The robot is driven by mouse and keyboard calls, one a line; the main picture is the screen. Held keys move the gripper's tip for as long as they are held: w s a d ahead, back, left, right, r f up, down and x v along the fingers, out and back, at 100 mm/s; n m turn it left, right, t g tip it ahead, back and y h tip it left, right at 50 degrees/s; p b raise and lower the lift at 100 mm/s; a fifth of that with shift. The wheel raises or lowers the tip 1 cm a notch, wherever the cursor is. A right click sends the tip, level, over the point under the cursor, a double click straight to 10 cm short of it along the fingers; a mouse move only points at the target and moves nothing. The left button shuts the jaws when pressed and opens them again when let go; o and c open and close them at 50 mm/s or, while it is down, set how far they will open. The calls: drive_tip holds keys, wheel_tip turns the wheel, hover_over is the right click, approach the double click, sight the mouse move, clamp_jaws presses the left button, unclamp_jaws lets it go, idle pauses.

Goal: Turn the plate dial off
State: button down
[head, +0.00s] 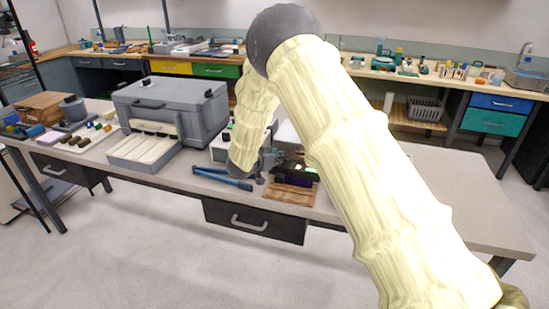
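I cannot clearly make out the plate dial. A pale boxy device (222,146) stands on the near bench behind my forearm, which hides much of it. My gripper (262,173) is low over the bench at the end of my forearm, beside this device. It is small and dark among other dark items, so its fingers cannot be told apart. I cannot tell whether it touches anything. A dark round-topped unit (73,108) stands at the left end of the bench; no dial on it can be made out.
A large grey oven-like box (178,105) with a pale tray (144,148) stands left of my gripper. The bench top (430,190) is bare at the right.

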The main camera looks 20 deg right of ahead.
drive_tip(key=n+t+y+b, duration=0.1)
drive_tip(key=d+n+t+y, duration=0.1)
drive_tip(key=shift+s+n+b, duration=0.2)
drive_tip(key=shift+n+b, duration=0.15)
drive_tip(key=shift+n, duration=0.05)
drive_tip(key=n+t+y+b, duration=0.1)
drive_tip(key=n+y+b, duration=0.1)
drive_tip(key=d+n+t+y+b, duration=0.1)
drive_tip(key=n+y, duration=0.1)
drive_tip(key=y, duration=0.1)
drive_tip(key=shift+s+b, duration=0.2)
drive_tip(key=shift+b, duration=0.2)
drive_tip(key=shift+d+r+n+t+y+b, duration=0.15)
drive_tip(key=shift+n+y+b, duration=0.3)
drive_tip(key=shift+n+y, duration=0.65)
drive_tip(key=shift+d+r+n+t+y+b, duration=0.1)
drive_tip(key=shift+d+n+t+y+b, duration=0.25)
drive_tip(key=shift+n+y, duration=0.75)
drive_tip(key=shift+w+d+n+g+y, duration=0.1)
drive_tip(key=shift+n+g+y, duration=0.2)
drive_tip(key=shift+n+y, duration=0.7)
drive_tip(key=shift+r+y, duration=0.1)
drive_tip(key=shift+y, duration=0.5)
drive_tip(key=c, duration=1.7)
unclamp_jaws()
drive_tip(key=shift+o, duration=0.9)
drive_tip(key=shift+w, duration=0.1)
drive_tip(key=shift+f, duration=0.25)
